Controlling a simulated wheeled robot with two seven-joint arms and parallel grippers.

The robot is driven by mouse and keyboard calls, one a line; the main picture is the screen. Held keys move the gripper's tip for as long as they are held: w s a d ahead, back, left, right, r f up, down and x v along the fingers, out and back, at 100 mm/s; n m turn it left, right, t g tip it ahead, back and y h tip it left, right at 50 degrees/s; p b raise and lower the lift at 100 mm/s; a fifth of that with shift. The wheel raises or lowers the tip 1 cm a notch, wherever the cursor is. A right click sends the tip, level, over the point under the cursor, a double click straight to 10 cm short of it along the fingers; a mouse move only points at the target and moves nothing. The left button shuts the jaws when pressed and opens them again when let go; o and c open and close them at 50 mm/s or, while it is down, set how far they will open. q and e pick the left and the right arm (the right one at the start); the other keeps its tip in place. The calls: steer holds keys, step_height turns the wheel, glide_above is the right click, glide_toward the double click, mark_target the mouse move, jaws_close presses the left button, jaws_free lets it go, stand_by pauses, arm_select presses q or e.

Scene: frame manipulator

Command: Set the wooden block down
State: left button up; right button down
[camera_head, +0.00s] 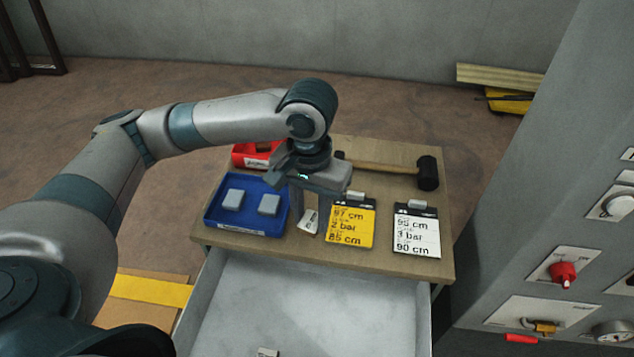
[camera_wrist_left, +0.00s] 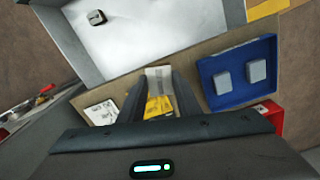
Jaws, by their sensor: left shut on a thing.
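My left gripper (camera_head: 307,203) is over the wooden tabletop (camera_head: 385,262), pointing down between the blue tray and the yellow card. It is shut on the wooden block (camera_head: 309,221), a small piece with a pale, printed face. In the left wrist view the block (camera_wrist_left: 158,76) shows as a pale end between the two dark fingers (camera_wrist_left: 158,92). The gripper hides part of the block in the head view. I cannot tell whether the block touches the tabletop. My right gripper is not in view.
A blue tray (camera_head: 234,228) holds two grey blocks, with a red bin (camera_head: 246,152) behind. A yellow card (camera_head: 350,225), a white card (camera_head: 417,232) and a mallet (camera_head: 428,173) lie to the right. The open drawer (camera_head: 300,300) in front holds one small object (camera_head: 267,352). A grey cabinet stands right.

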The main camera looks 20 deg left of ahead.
arm_select(q)
steer(key=shift+a, duration=0.1)
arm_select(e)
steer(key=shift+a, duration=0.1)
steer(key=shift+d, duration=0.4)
